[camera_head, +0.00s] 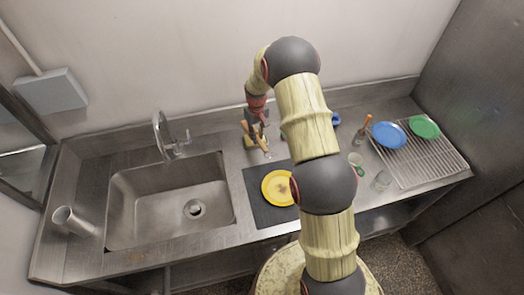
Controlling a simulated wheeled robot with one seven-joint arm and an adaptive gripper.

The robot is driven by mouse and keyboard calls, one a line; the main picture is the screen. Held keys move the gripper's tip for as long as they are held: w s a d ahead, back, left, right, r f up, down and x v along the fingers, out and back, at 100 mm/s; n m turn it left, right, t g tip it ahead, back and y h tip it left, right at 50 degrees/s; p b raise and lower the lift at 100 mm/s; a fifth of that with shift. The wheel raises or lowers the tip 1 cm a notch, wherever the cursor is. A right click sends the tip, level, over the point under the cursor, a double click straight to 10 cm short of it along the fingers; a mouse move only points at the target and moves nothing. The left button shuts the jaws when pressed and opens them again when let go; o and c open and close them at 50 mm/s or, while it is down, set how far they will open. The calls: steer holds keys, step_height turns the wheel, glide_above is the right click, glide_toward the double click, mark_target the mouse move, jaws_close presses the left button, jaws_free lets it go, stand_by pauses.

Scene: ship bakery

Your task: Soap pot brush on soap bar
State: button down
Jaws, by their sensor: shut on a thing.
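My gripper (257,122) is at the back of the counter, between the sink and the dark mat, pointing down. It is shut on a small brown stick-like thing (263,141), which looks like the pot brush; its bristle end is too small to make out. A small yellowish block (248,142), possibly the soap bar, shows right beside and below the gripper. I cannot tell whether the brush touches it.
A stained yellow plate (278,188) lies on a dark mat (261,211). The sink (150,205) and tap (168,140) are left, with a grey cup (72,221).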

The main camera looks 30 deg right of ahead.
steer(key=shift+w+d+r+m, duration=0.4)
steer(key=shift+w+d+m, duration=0.05)
steer(key=shift+w+m, duration=0.15)
steer(key=shift+s+m, duration=0.1)
steer(key=shift+m, duration=0.8)
steer(key=shift+f+b, duration=0.9)
steer(key=shift+f, duration=2.05)
steer(key=shift+s+f+b, duration=0.1)
steer(key=shift+f+b, duration=0.55)
steer(key=shift+r, duration=0.15)
steer(key=shift+r+p, duration=1.2)
steer(key=shift+r, duration=2.25)
